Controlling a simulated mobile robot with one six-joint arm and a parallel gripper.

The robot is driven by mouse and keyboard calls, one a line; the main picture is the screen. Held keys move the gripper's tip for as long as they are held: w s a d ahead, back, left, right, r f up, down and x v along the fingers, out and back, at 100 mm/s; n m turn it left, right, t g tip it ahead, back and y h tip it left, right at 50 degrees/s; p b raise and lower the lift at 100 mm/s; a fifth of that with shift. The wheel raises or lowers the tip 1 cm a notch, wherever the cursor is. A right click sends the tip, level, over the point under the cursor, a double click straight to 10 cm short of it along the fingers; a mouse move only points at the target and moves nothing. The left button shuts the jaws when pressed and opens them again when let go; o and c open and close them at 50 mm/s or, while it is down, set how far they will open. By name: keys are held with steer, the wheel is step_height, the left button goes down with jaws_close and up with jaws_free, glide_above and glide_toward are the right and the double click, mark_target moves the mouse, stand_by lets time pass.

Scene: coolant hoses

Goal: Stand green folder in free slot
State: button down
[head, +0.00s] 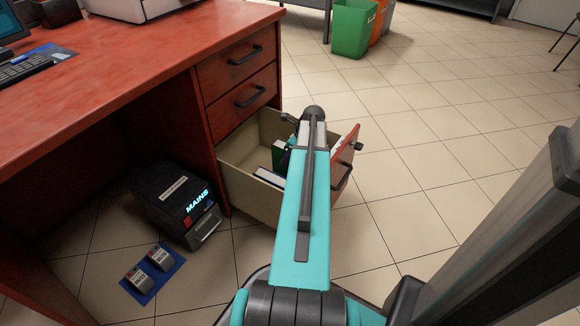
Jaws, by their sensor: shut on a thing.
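The green folder (279,154) shows as a narrow green strip inside the open bottom drawer (240,178), just left of my forearm. My arm reaches over the drawer and hides much of its inside. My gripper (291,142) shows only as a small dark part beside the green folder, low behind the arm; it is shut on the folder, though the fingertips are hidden. A white and dark blue folder (270,178) stands nearer in the drawer. Whether the green folder sits fully in a slot cannot be seen, and the free slot is hidden.
The red desk (130,45) has two shut drawers above the open one. The drawer's red front (344,165) stands right of my arm. A black box marked MAINS (175,200) and a blue mat (153,275) lie on the floor at left.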

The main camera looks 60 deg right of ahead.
steer(key=shift+f+b, duration=1.2)
steer(key=shift+f, duration=1.25)
steer(key=c, duration=1.2)
jaws_free()
steer(key=shift+f, duration=0.15)
steer(key=p+v, duration=0.5)
steer(key=v, duration=0.7)
steer(key=shift+p, duration=0.3)
